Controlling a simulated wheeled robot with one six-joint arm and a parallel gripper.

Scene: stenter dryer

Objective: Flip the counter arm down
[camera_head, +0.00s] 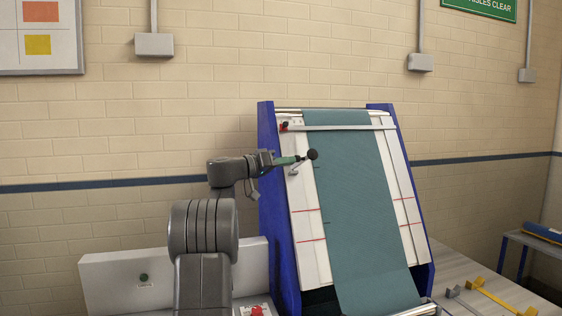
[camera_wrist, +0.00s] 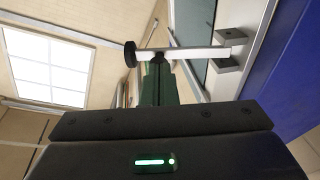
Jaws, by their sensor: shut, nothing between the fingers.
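The counter arm (camera_wrist: 190,52) is a pale metal bar with a black wheel (camera_wrist: 130,54) on its end and a grey bracket (camera_wrist: 231,47) at its root. In the head view the wheel (camera_head: 312,154) is near the left edge of the teal cloth (camera_head: 350,200), above and right of the bracket (camera_head: 293,172). I cannot tell whether the wheel touches the cloth. My gripper (camera_head: 300,159) has its green fingers shut and empty, with the tips close to the wheel and bar. In the wrist view the fingertips (camera_wrist: 160,66) lie right by the bar; contact is unclear.
The cloth runs down a sloping white panel between blue side frames (camera_head: 268,180). A pale bar (camera_head: 340,128) with a red knob (camera_head: 283,126) crosses its top. Yellow and grey brackets (camera_head: 495,298) lie on the grey table at right. A red button (camera_head: 257,310) is at bottom.

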